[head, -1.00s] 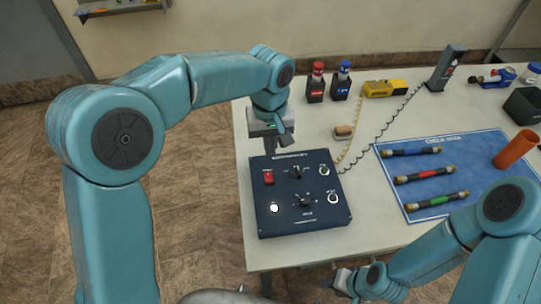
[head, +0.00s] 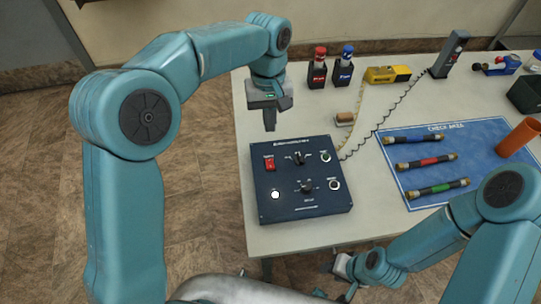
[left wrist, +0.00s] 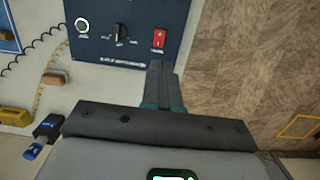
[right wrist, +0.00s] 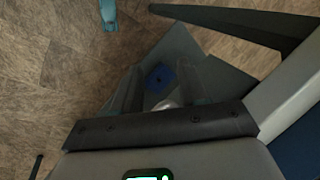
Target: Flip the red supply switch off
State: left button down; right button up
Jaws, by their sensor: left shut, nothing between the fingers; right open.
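The red supply switch (head: 270,164) sits at the upper left of the dark blue control panel (head: 325,205), which lies on the table. It also shows in the left wrist view (left wrist: 158,39), close beyond the fingertips. My left gripper (head: 270,127) is shut and empty. It points down just behind the panel's back edge, above the table and apart from the switch. In the left wrist view its fingers (left wrist: 160,66) are together below the switch. My right gripper (head: 340,284) is low in front of the table's front edge; in the right wrist view its fingers (right wrist: 162,90) are apart, with nothing held.
The panel also bears knobs (head: 307,187) and a white lamp (head: 275,195). Behind it stand a red-capped bottle (head: 318,68), a blue-capped bottle (head: 344,68) and a yellow device (head: 388,75). A blue mat (head: 470,140) with several cylinders lies at the right.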

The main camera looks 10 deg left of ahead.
aim_at(271, 166)
pick_arm(q)
jog(key=f, duration=0.4)
jog(key=s+f+p, duration=0.1)
jog(key=f, duration=0.8)
jog(key=shift+s+d+f, duration=0.15)
jog(key=shift+d+f, duration=0.05)
jog(key=shift+d, duration=0.05)
jog(key=shift+f+p, duration=0.3)
jog(key=shift+f, duration=0.15)
